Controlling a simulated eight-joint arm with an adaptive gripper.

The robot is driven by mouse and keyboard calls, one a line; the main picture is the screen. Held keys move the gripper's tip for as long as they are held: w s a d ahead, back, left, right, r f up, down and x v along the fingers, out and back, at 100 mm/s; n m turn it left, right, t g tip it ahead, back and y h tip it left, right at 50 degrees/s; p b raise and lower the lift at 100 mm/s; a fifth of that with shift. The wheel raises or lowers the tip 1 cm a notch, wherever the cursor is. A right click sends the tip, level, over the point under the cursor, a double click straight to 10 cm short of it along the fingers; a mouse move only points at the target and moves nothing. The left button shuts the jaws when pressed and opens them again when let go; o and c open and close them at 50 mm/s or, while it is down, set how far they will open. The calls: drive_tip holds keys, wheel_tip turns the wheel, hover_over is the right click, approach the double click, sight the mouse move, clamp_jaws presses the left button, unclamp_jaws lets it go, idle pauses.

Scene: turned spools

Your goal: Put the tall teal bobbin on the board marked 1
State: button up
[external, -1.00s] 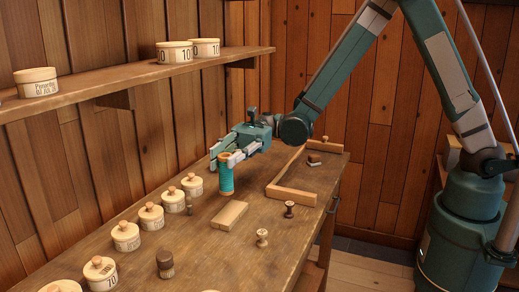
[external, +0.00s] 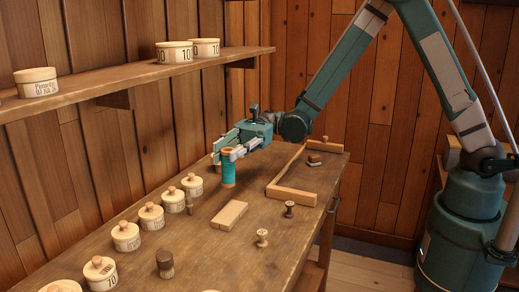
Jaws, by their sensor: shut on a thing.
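The tall teal bobbin (external: 228,173) is upright, with wooden ends, near the middle of the workbench. My gripper (external: 226,155) is shut on its upper part, coming from behind and the right. The bobbin seems to be slightly above the bench, but the gap is hard to judge. A flat pale wooden board (external: 229,215) lies in front of the bobbin, a little nearer the camera. No number can be read on it from here.
Several lidded pots, one of them here (external: 174,200), stand in a row along the left. Small wooden spools (external: 262,237) (external: 289,209) and a dark-topped one (external: 165,263) stand on the bench. A low wooden rail (external: 292,195) edges the right. A shelf (external: 130,80) overhangs the left.

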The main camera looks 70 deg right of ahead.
drive_tip(key=shift+f+b, duration=0.5)
drive_tip(key=shift+f, duration=2.1)
drive_tip(key=shift+f+b, duration=0.4)
drive_tip(key=shift+f, duration=1.5)
drive_tip(key=shift+f, duration=0.15)
drive_tip(key=o, duration=0.9)
drive_tip(key=shift+r, duration=0.25)
drive_tip(key=shift+d+p, duration=0.9)
drive_tip(key=shift+d, duration=5.1)
drive_tip(key=shift+f, duration=0.1)
